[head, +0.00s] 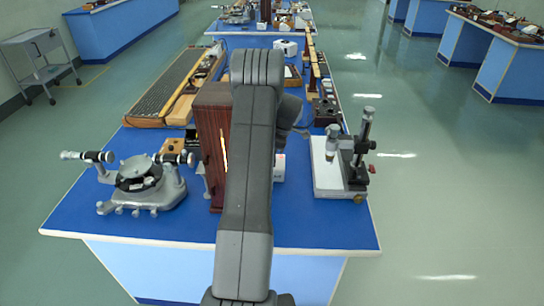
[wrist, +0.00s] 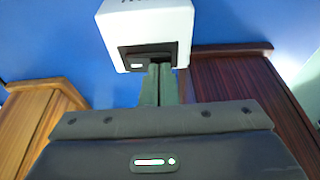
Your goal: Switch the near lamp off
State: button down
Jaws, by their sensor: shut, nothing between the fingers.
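A dark red wooden housing (head: 212,140) stands on the near bench, with a bright lit slit on its front edge; I take it to be the near lamp. A white box (wrist: 148,22) with a black rocker switch (wrist: 146,60) shows in the wrist view. A white box behind my arm also shows in the head view (head: 279,167), mostly hidden. My gripper (wrist: 160,70) is shut and empty, its fingertips right at the switch; I cannot tell if they touch it. My arm hides the gripper in the head view.
A grey spectrometer (head: 140,187) stands left of the housing. A microscope-like stand (head: 345,165) is at right. Dark red wood (wrist: 235,80) and lighter wood (wrist: 40,110) flank the gripper in the wrist view. The blue bench front (head: 150,230) is clear.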

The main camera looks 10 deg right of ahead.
jog(key=shift+f+b, duration=0.3)
jog(key=shift+f, duration=0.05)
jog(key=shift+s+r+p, duration=0.1)
jog(key=shift+r+p, duration=0.15)
jog(key=shift+p, duration=0.05)
jog(key=shift+w+d+r, duration=0.15)
jog(key=shift+w+d, duration=0.05)
jog(key=shift+w, duration=0.6)
